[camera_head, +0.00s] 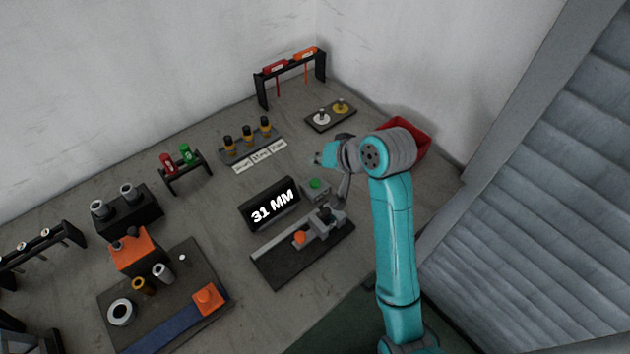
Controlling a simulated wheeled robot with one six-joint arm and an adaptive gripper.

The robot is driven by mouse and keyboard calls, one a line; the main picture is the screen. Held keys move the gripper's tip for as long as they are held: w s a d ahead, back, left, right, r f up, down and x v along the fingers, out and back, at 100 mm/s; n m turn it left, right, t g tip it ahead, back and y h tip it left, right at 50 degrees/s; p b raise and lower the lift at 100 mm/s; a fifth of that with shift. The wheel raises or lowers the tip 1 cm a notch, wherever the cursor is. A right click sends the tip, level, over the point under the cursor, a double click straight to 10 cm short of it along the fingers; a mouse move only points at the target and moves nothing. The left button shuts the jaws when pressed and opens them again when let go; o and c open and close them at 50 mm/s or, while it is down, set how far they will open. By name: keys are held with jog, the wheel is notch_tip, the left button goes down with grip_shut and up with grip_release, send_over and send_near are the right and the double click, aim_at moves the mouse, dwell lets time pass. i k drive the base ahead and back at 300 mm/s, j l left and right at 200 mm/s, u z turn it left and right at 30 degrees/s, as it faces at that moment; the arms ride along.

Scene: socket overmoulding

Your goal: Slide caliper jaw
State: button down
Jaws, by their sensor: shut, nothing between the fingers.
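The caliper is a grey rail with upright grey jaws (318,231) on a dark base plate (285,276) in the middle of the bench. An orange block (299,238) sits at its left part, and a dark knob-like piece (325,214) at its right end. A black display (270,207) behind it reads "31 MM". My gripper (341,204) is shut and empty, hanging from my teal wrist close to the caliper's right end. Whether it touches the caliper cannot be told from this view.
A grey box with a green button (315,186) stands close to my gripper, behind the caliper. A red bin (420,133) is partly hidden behind my arm. Several racks line the back and left. An orange fixture (135,255) stands front left. Bare bench (215,222) lies left of the display.

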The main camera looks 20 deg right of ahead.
aim_at(302, 239)
jog(key=k+l, duration=0.3)
jog(key=k, duration=0.15)
jog(key=k+l, duration=0.3)
jog(key=k, duration=0.15)
